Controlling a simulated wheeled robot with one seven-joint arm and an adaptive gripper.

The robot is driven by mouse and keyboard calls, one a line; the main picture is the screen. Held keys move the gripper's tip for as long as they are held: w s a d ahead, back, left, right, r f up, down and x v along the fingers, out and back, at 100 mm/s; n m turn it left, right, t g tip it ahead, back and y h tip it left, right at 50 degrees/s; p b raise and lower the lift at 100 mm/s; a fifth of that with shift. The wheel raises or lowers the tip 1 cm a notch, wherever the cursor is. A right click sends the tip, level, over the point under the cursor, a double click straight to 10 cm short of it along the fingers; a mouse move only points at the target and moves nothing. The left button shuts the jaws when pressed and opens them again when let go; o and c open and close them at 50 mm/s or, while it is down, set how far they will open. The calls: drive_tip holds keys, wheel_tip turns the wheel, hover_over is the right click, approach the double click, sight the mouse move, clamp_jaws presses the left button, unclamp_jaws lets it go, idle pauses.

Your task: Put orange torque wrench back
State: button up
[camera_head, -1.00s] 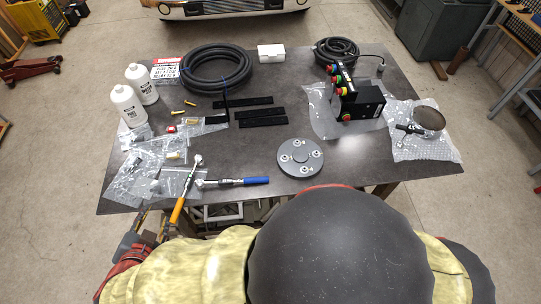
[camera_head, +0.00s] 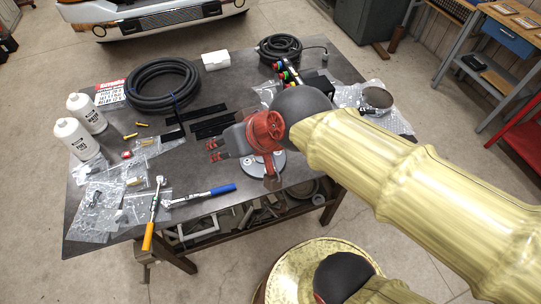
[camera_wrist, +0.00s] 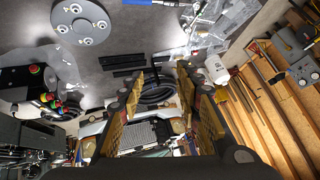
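The orange torque wrench (camera_head: 149,236) lies at the front left of the table, its metal head on the plastic bags and its orange handle sticking out past the front edge. A blue-handled torque wrench (camera_head: 210,193) lies just right of it; its blue handle also shows at the top of the wrist view (camera_wrist: 150,2). My gripper (camera_head: 213,150) is above the middle of the table, up and to the right of the orange wrench. In the wrist view my gripper (camera_wrist: 160,76) is open and empty. I cannot make out the orange wrench there.
A grey round flange (camera_head: 298,168) is partly hidden behind my arm. White bottles (camera_head: 76,138), a black hose coil (camera_head: 162,84) and black strips (camera_head: 213,127) lie on the table (camera_head: 108,229). A control box with coloured buttons (camera_head: 290,74) stands at the back right.

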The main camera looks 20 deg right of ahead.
drive_tip(key=s+d+f+g+h, duration=0.1)
drive_tip(key=s+d+f+h, duration=0.1)
drive_tip(key=s+d, duration=0.5)
drive_tip(key=d+h, duration=0.1)
drive_tip(key=d, duration=0.3)
drive_tip(key=shift+m, duration=0.3)
drive_tip(key=shift+f, duration=0.15)
wheel_tip(320, 180, down, 3)
drive_tip(key=b, duration=0.3)
drive_tip(key=shift+f, duration=0.15)
